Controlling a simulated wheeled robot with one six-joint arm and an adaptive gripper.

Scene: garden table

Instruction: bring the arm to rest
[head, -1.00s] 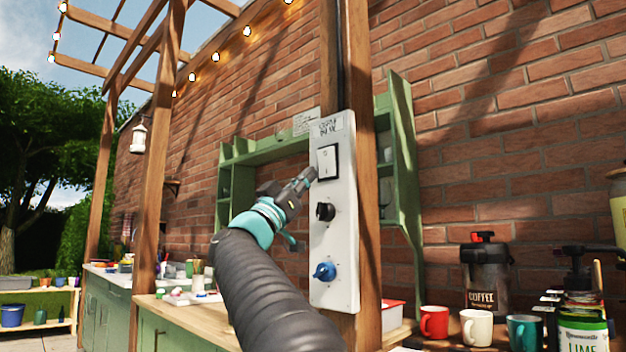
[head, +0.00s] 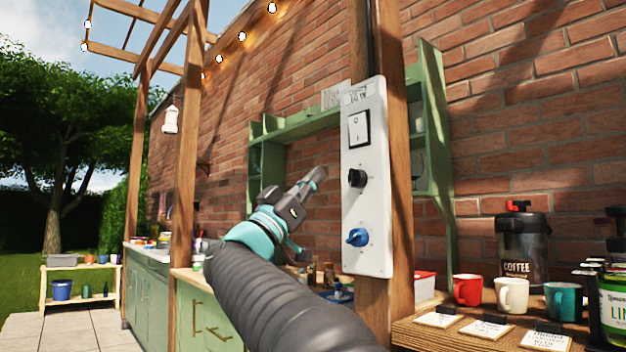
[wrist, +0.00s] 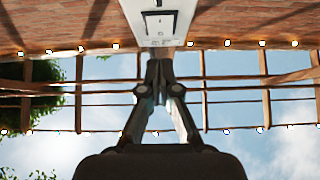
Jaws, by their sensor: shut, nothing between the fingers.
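My gripper (head: 318,176) is shut and empty, raised in the air to the left of a white control panel (head: 367,215) on a wooden post. It appears apart from the panel in the head view. In the wrist view my gripper (wrist: 158,68) shows its fingers together, with the panel (wrist: 160,28) beyond them. The panel carries a rocker switch (head: 358,128), a black knob (head: 357,178) and a blue knob (head: 357,237). The rocker switch also shows in the wrist view (wrist: 159,23).
The wooden post (head: 398,130) stands close to my gripper's right. On the right a counter holds a red mug (head: 467,290), a white mug (head: 511,295), a teal mug (head: 563,301) and a coffee dispenser (head: 522,250). A green shelf (head: 300,125) hangs behind my gripper.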

